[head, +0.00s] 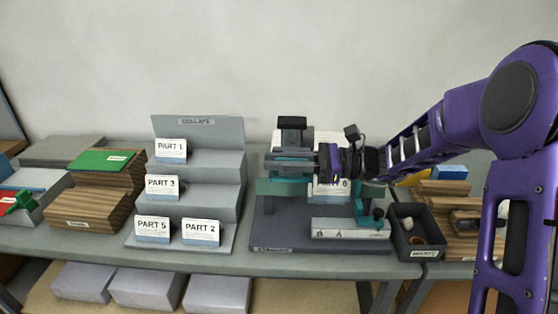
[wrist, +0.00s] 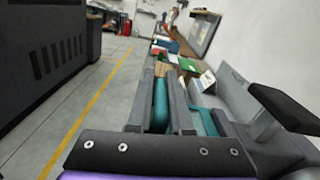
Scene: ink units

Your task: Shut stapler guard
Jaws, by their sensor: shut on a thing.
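The stapler (head: 267,210) stands on the bench, with a dark base, teal side parts and a black handle (head: 292,123) on top. The handle also shows at the right of the wrist view (wrist: 287,107). My gripper (head: 278,162) reaches in from the right, level, across the stapler's upper part. In the wrist view, the fingers of my gripper (wrist: 164,88) are shut on a teal bar (wrist: 160,106), which appears to be the stapler guard. The gripper hides part of the stapler, so how far the guard is closed cannot be told.
A grey stepped COLLATE rack (head: 228,160) with several part cards stands left. A dark bin (head: 402,240) and wooden trays (head: 465,247) stand right. Clear floor (wrist: 85,78) shows in the wrist view.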

